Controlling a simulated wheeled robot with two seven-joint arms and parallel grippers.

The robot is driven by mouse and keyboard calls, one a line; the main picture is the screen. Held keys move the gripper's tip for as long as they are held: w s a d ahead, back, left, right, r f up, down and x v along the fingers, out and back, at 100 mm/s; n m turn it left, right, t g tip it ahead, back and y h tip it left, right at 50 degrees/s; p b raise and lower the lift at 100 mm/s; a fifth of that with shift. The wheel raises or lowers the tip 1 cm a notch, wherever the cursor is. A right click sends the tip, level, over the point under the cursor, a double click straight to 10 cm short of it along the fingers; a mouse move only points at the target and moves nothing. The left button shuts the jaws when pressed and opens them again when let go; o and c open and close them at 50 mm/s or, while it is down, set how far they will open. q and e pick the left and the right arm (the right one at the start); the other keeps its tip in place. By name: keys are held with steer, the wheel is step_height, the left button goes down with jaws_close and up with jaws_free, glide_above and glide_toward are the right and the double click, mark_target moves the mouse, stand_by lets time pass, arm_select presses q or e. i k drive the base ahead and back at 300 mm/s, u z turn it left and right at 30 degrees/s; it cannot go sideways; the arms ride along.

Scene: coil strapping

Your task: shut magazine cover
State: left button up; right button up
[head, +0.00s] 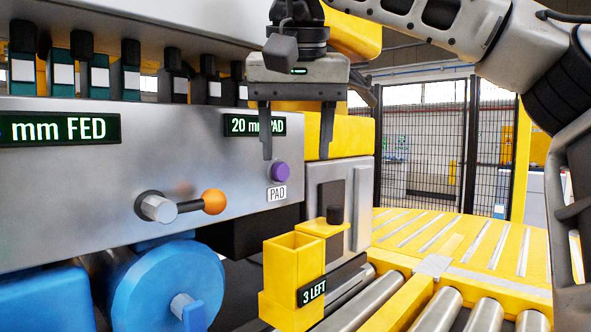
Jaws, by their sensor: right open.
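The magazine looks to be the upright yellow box (290,268) at the lower middle, with a "3 LEFT" display (314,292) on its right side. Its top looks open. A yellow plate (318,229) with a black knob (334,215) lies level just behind and right of the opening; it looks like the cover, standing clear of the box's mouth. My right gripper (297,145) hangs above the box and plate, fingers down, open and empty. It is apart from both. My left gripper is out of view.
A grey panel (80,185) at left carries displays, an orange-knobbed lever (213,201) and a purple button (280,172). A blue reel (168,290) is below it. A roller conveyor (440,310) runs at lower right. A grey cabinet (338,190) stands behind the plate.

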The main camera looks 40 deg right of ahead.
mark_target(334, 223)
steer(key=k, duration=1)
